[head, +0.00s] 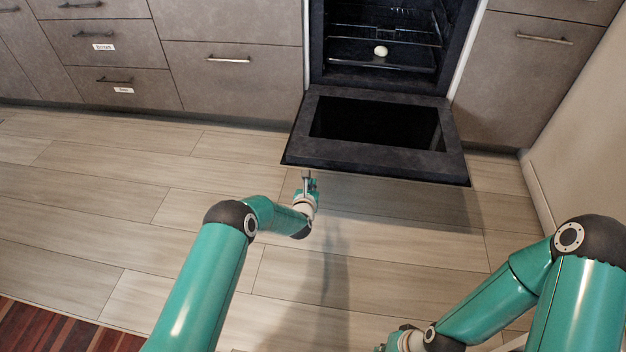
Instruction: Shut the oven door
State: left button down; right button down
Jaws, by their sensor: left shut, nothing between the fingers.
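The oven (373,60) is set between grey-brown cabinets, and its inside shows dark racks. The oven door (456,163) is hinged at the bottom and folded far down, sticking out over the floor. My left gripper (307,176) is shut and empty, just below the door's front edge near its left corner. I cannot tell whether it touches the door. My right arm comes in at the lower right, and its wrist is at the bottom edge. The fingers of my right gripper are out of view.
A white egg-like object (381,51) sits on the oven rack. Drawers (235,77) with bar handles stand left of the oven, and a cabinet (540,75) stands right. A pale wall (580,130) closes the right side. The wooden floor (100,190) at left is clear.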

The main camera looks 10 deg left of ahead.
pick_arm(q)
jog(key=shift+w+r+b, duration=0.25)
jog(key=shift+w+r, duration=0.1)
jog(key=shift+r, duration=0.55)
jog(key=shift+w+r+b, duration=0.2)
jog(key=shift+w+r, duration=0.15)
jog(key=shift+r, duration=0.5)
jog(key=shift+r, duration=0.1)
